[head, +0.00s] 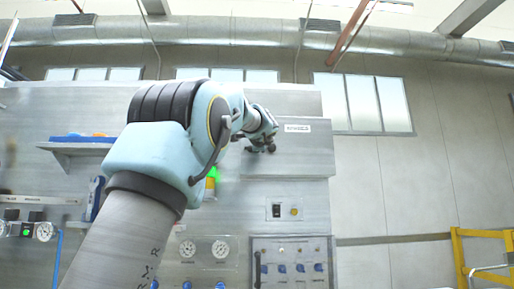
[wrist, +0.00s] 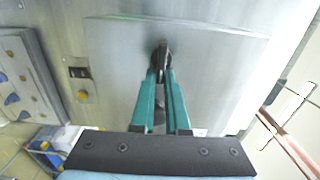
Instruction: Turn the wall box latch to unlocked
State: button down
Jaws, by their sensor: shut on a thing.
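The wall box (head: 305,160) is a grey metal box on the panel, right of my arm in the head view. Its flat front also fills much of the wrist view (wrist: 220,70). The latch (wrist: 163,51) is a small dark handle on that front. My gripper (wrist: 163,76) has its teal fingers closed together on the latch. In the head view my gripper (head: 263,143) is at the box's left part, and the latch cannot be made out apart from it. The fingers hide part of the latch, and I cannot read any lock marking.
Below the box are a small switch plate (head: 286,211) and a panel with blue knobs (head: 291,268). Gauges (head: 204,249) sit left of it. A shelf (head: 75,146) juts out at left. A yellow frame (head: 459,255) stands at far right, with bare wall between.

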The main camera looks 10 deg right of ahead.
jog(key=shift+w+a+f, duration=0.15)
jog(key=shift+a+f, duration=0.05)
jog(key=shift+f, duration=0.05)
jog(key=c, duration=1)
grip_release()
jog(key=shift+r, duration=0.1)
jog(key=shift+o, duration=0.4)
jog(key=s+a+b, duration=0.2)
jog(key=s+b, duration=0.4)
jog(key=s, duration=0.4)
jog(key=shift+s, duration=0.35)
jog(key=shift+d, duration=0.1)
